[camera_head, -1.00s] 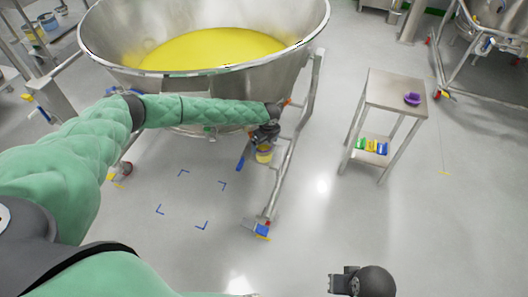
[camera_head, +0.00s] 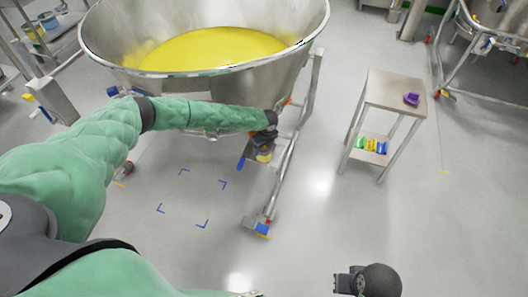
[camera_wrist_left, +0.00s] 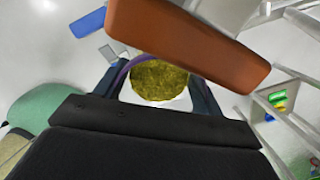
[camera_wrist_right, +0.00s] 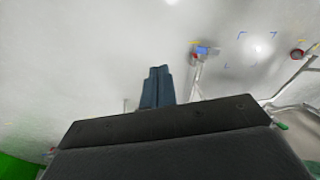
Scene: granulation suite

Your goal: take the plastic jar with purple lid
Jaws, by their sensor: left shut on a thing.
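My left gripper (camera_head: 264,146) is beside the leg of the big steel hopper, shut on a small jar (camera_head: 264,156) with yellow contents. In the left wrist view, my left gripper's fingers (camera_wrist_left: 158,88) stand on both sides of the jar (camera_wrist_left: 160,82). A purple band shows along the jar's left edge there; whether a lid covers it I cannot tell. A purple object (camera_head: 411,99) lies on the steel side table; its exact kind is unclear. My right gripper (camera_head: 346,283) is low in the head view, and its fingers (camera_wrist_right: 157,87) are together and empty.
The hopper (camera_head: 215,75) of yellow material stands close above my left arm. An orange part (camera_wrist_left: 190,40) is very near the left gripper. The side table (camera_head: 385,88) holds several coloured items on its lower shelf. Floor between hopper and table is clear.

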